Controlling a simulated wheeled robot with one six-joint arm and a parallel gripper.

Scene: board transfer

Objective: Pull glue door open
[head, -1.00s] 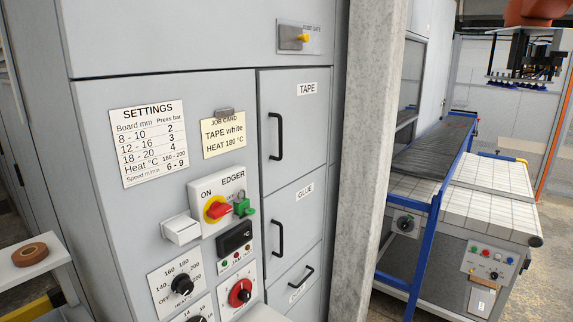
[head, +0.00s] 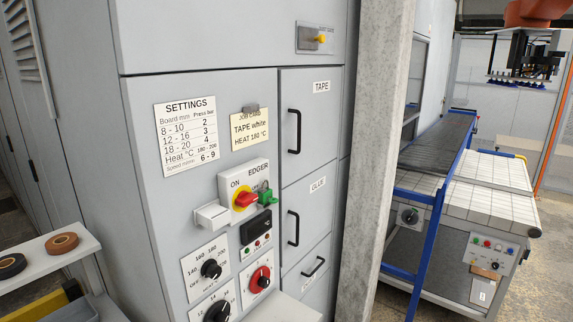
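The glue door (head: 308,218) is a grey panel in the cabinet front, labelled GLUE, with a black vertical bar handle (head: 293,228). It looks shut, flush with the panels around it. The TAPE door (head: 310,125), with a similar black handle, is directly above it and also looks shut. Below the glue door is another panel with a slanted black handle (head: 313,267); its label is cut off or hidden. My gripper is not in view.
A grey concrete pillar (head: 377,150) stands just right of the doors. Left of them are the EDGER switch (head: 244,200), dials and a settings sheet (head: 187,130). A shelf with tape rolls (head: 62,243) is at lower left. A conveyor with a blue frame (head: 430,220) stands right of the pillar.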

